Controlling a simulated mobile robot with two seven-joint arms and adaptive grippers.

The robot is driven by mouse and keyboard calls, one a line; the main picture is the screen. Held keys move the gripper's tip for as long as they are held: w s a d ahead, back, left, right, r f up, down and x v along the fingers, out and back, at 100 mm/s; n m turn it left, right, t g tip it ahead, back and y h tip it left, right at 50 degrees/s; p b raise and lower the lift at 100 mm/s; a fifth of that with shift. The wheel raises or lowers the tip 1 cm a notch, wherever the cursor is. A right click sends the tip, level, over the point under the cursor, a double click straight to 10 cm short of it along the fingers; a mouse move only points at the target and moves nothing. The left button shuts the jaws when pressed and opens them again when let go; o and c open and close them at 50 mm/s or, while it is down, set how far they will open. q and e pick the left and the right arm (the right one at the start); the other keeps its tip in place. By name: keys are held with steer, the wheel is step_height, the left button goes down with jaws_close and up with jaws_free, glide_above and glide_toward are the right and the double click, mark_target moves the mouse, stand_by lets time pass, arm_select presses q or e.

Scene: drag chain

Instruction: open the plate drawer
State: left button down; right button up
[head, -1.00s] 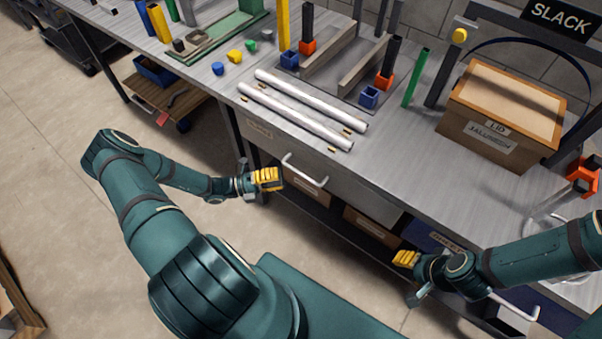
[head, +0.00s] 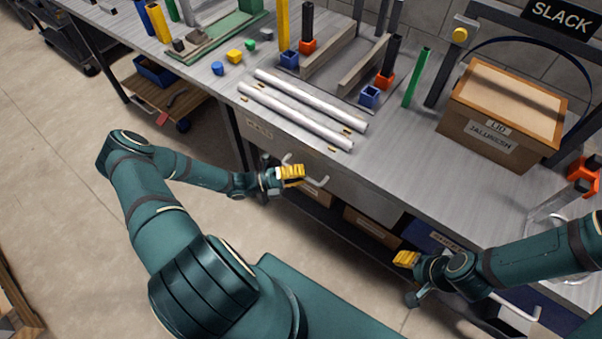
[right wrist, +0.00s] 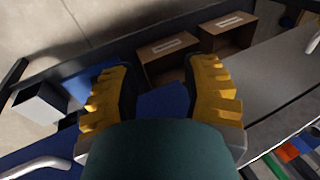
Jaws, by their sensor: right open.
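The grey drawer (head: 350,188) sits under the workbench top, its front looking flush with the bench. A small label at the left of its front is too blurred to read surely. Its pale bar handle (head: 319,183) is partly hidden behind my left gripper (head: 292,173). The yellow fingers overlap the handle in the head view; I cannot tell whether they touch it or how far apart they are. My right gripper (head: 406,258) is in front of the bench's right part, away from this handle. In the right wrist view its fingers (right wrist: 160,75) are spread with nothing between them.
Two white tubes (head: 305,108) lie on the bench above the drawer. A brown lidded box (head: 505,115) stands at the right. Cardboard boxes (head: 372,226) sit on the shelf below. A blue drawer or bin front (head: 428,238) is near my right gripper.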

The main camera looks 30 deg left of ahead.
arm_select(q)
steer(key=shift+s, duration=0.1)
stand_by(0.3)
steer(key=s+a+p, duration=0.2)
steer(key=s, duration=2.3)
steer(key=shift+s, duration=0.2)
steer(key=c, duration=1)
jaws_free()
steer(key=shift+d, duration=0.1)
steer(key=v, duration=1.2)
steer(key=shift+f, duration=0.1)
